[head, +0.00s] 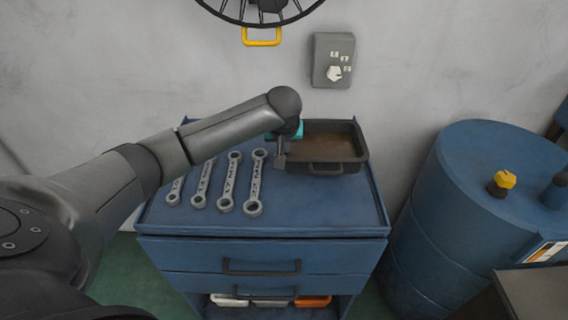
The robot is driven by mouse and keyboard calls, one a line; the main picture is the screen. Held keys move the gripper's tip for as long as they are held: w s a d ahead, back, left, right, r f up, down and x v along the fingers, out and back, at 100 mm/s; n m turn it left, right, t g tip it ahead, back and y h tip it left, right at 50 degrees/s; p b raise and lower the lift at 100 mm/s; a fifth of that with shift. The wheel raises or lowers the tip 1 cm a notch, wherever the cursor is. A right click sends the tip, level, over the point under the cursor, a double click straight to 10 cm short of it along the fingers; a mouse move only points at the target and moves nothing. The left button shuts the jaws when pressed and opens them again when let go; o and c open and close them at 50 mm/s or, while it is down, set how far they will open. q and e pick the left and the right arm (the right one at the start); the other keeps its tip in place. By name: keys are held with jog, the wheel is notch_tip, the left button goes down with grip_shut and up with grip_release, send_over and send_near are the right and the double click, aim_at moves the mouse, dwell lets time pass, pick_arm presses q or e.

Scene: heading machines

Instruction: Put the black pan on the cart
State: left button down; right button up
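The black pan (335,147), a dark rectangular tray with a brownish inside and a handle on its front side, sits on the top of the blue cart (320,215) at the back right. My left gripper (283,158) points down at the pan's left edge. A grey finger shows just outside the pan's left wall. The rest of the gripper is hidden behind my arm's wrist, so I cannot tell whether it grips the wall. My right gripper is not in view.
Several grey wrenches (228,182) lie on the left half of the cart top. The front right of the top is clear. A blue barrel (480,220) stands right of the cart. A grey wall box (333,60) and a fan (262,12) are above.

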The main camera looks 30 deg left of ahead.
pick_arm(q)
notch_tip(320, 180, down, 5)
jog(key=shift+r+b, duration=0.1)
jog(key=shift+b, duration=0.45)
jog(key=c, duration=1.5)
grip_release()
jog(key=shift+f, duration=0.2)
jog(key=o, duration=0.5)
jog(key=shift+c, duration=0.2)
jog(key=shift+r, duration=0.1)
